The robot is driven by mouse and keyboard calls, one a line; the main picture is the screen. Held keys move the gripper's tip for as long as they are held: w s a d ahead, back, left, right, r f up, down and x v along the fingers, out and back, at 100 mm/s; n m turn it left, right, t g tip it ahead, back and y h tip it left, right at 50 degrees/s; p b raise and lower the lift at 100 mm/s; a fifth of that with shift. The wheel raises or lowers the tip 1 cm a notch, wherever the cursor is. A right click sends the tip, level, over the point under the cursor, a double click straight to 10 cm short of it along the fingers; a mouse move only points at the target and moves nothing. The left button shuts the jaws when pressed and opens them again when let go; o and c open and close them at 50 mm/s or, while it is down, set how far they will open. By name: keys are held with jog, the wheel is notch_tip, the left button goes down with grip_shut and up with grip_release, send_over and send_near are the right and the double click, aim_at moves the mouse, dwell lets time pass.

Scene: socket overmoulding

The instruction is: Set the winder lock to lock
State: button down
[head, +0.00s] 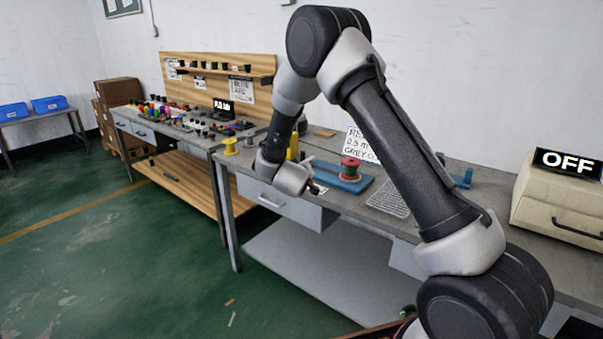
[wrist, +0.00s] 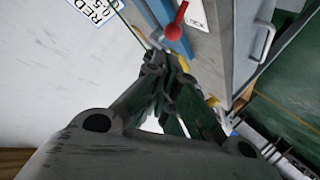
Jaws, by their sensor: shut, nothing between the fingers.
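The winder is a blue base (head: 340,178) carrying a red-flanged spool (head: 351,162) with a dark green winding, on the grey bench. In the wrist view the blue base (wrist: 182,44) runs along the top, with a red lever with a round end (wrist: 172,29) beside it; I take this as the winder lock, but cannot read its setting. My gripper (head: 314,189) is low at the bench's front edge, left of the blue base. In the wrist view its fingers (wrist: 168,64) are together and empty, just below the red lever. I cannot tell whether they touch it.
A sign reading RED 0.5 (head: 360,144) stands behind the winder. A yellow spool (head: 231,146) and a yellow bottle (head: 292,147) stand to the left. A wire grid (head: 388,199) lies to the right. A beige box (head: 555,205) with an OFF display is at far right.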

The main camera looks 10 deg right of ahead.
jog(key=v, duration=0.8)
jog(key=shift+a+r, duration=0.3)
jog(key=shift+r, duration=0.2)
jog(key=shift+s, duration=0.1)
